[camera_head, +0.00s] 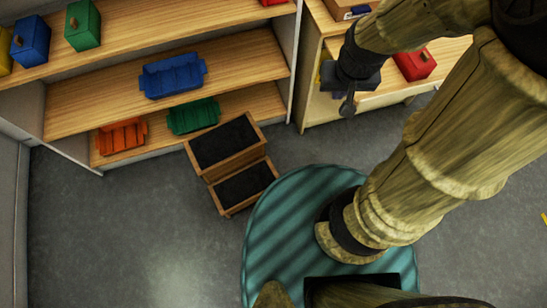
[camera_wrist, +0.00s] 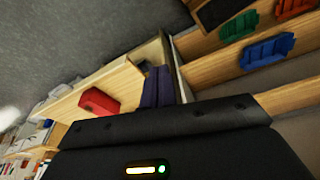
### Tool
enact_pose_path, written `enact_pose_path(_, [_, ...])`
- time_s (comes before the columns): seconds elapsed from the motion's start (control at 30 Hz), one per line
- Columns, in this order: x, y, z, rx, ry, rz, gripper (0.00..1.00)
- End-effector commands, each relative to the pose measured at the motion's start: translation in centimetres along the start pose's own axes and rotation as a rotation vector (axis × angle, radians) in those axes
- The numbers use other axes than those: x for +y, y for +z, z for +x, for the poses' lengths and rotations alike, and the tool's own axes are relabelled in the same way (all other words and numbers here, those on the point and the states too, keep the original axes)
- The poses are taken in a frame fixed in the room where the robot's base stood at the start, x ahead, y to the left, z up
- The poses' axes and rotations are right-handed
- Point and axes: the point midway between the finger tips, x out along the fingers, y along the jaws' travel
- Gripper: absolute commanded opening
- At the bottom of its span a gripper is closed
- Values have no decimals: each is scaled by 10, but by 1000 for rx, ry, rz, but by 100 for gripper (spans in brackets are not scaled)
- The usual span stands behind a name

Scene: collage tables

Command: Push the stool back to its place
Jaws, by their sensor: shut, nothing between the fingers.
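The stool is a small wooden two-step stool (camera_head: 243,180) with black treads, standing on the grey floor against the front of the shelf, left of the picture's middle. Part of its dark tread and wooden edge (camera_wrist: 217,10) shows at the top of the wrist view. My gripper (camera_head: 347,106) is shut and empty. It appears to the right of the stool, apart from it, in front of the right-hand cabinet.
A wooden shelf (camera_head: 235,67) at the upper left holds a blue bin (camera_head: 173,76), a green bin (camera_head: 194,116) and an orange bin (camera_head: 121,136). A cabinet (camera_head: 314,88) with a red box (camera_head: 414,64) stands right. Floor left of the stool is clear.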

Motion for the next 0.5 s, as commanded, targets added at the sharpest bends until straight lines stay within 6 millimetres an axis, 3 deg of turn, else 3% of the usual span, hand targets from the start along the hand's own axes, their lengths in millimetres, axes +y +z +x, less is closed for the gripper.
enact_pose_path(0.17, [0, 0, 4, -1, 0, -7, 0])
enact_pose_path(0.27, [0, -1, 18, -8, 1, -36, 0])
enact_pose_path(0.37, [-2, -4, 44, -21, 0, -99, 0])
enact_pose_path(0.5, [-5, -10, 94, -47, -4, -231, 0])
